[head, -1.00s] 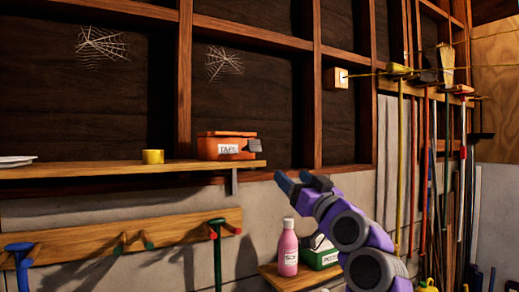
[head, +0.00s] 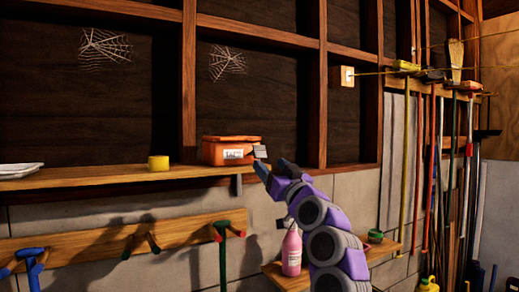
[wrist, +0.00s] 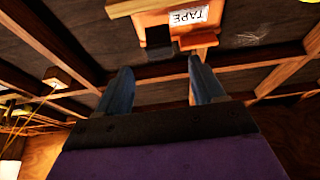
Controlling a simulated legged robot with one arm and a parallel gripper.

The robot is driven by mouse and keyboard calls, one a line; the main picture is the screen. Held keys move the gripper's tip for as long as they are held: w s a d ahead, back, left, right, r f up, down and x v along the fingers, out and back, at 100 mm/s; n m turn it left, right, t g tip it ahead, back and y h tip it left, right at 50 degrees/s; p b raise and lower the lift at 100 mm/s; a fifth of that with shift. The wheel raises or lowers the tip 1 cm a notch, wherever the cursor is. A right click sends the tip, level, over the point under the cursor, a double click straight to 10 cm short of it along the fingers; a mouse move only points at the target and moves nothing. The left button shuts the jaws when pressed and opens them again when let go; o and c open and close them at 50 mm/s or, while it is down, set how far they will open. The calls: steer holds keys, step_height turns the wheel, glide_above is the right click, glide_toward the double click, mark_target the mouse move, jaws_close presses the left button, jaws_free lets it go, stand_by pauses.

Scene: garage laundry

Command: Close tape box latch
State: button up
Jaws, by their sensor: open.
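The orange tape box (head: 222,150) with a white TAPE label sits on the wooden shelf (head: 120,178), near its right end. Its grey latch (head: 260,152) sticks out at the box's right end. In the wrist view the tape box (wrist: 150,28) is at the top, with the dark latch flap (wrist: 160,46) beside an orange part. My gripper (wrist: 162,82) is open, with its two blue fingers apart and nothing between them. The latch appears above and between the fingertips there. In the head view my gripper (head: 262,170) is just below and right of the latch; contact cannot be told.
A yellow tape roll (head: 158,163) and a white tray (head: 20,170) are on the shelf to the left. Long-handled tools hang at the right. The shelf between roll and tray is clear.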

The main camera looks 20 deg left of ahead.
mark_target(261, 154)
steer(key=p+x, duration=0.1)
steer(key=x, duration=0.2)
steer(key=shift+w, duration=0.1)
steer(key=p+x, duration=0.1)
steer(key=x, duration=0.2)
steer(key=shift+r+p, duration=0.25)
steer(key=shift+p, duration=0.05)
steer(key=shift+w+a+r+p, duration=0.1)
steer(key=shift+w+a+p, duration=0.3)
steer(key=shift+w+a, duration=0.2)
